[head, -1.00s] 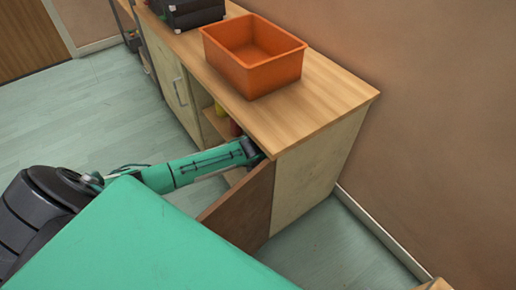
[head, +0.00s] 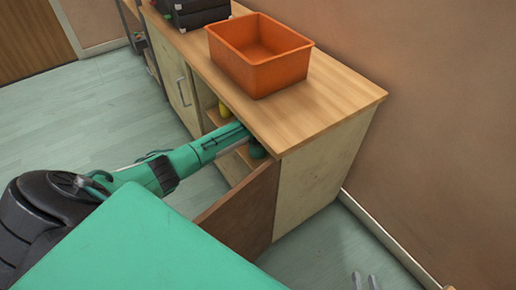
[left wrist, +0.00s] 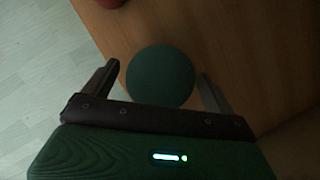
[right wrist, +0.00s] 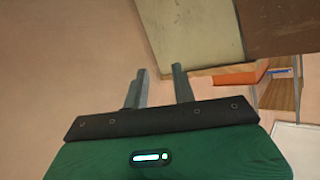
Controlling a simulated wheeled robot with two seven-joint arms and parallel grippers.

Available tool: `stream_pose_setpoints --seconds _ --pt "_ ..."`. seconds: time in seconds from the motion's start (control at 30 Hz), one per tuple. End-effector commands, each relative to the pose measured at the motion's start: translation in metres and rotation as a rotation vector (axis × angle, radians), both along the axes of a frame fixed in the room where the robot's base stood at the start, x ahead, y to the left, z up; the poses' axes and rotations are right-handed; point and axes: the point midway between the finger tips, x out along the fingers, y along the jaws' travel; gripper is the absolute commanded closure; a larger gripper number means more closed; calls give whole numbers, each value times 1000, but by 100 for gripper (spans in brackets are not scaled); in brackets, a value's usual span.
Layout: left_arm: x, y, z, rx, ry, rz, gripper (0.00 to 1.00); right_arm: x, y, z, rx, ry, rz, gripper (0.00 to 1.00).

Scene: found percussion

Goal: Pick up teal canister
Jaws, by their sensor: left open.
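The teal canister (left wrist: 160,76) shows in the left wrist view as a round dark teal top on a wooden shelf. My left gripper (left wrist: 158,70) is open, with one finger on each side of the canister; I cannot tell whether they touch it. In the head view, a dark teal piece (head: 257,149) shows under the counter edge, where my left arm reaches into the open cabinet; the left fingers are hidden there. My right gripper (head: 365,281) is at the bottom right of the head view. In the right wrist view (right wrist: 160,70) its fingers are apart and empty.
The cabinet's brown door (head: 240,212) stands open beside my left arm. An orange bin (head: 262,72) and a black case (head: 195,12) stand on the counter (head: 325,98). A yellow item (head: 224,109) and a red item (left wrist: 110,3) are in the cabinet.

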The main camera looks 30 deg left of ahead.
Motion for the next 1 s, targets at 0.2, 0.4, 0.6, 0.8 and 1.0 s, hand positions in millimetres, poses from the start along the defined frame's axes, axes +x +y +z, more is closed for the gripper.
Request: stream_pose_setpoints --seconds 0.2,0.4,0.6,0.8,1.0 --pt "7 4 -21 -1 1 1 10 6 9 10 68 -131 -10 74" --pt "9 6 -28 1 2 -1 10 18 4 31 92 -233 -31 74" --pt "10 6 -28 1 1 -1 10 19 4 34 96 -246 -34 74" --pt "10 6 -28 1 2 -1 34 19 4 34 95 -245 -33 74" --pt "10 6 -28 1 0 0 62 19 4 34 95 -245 -33 74"
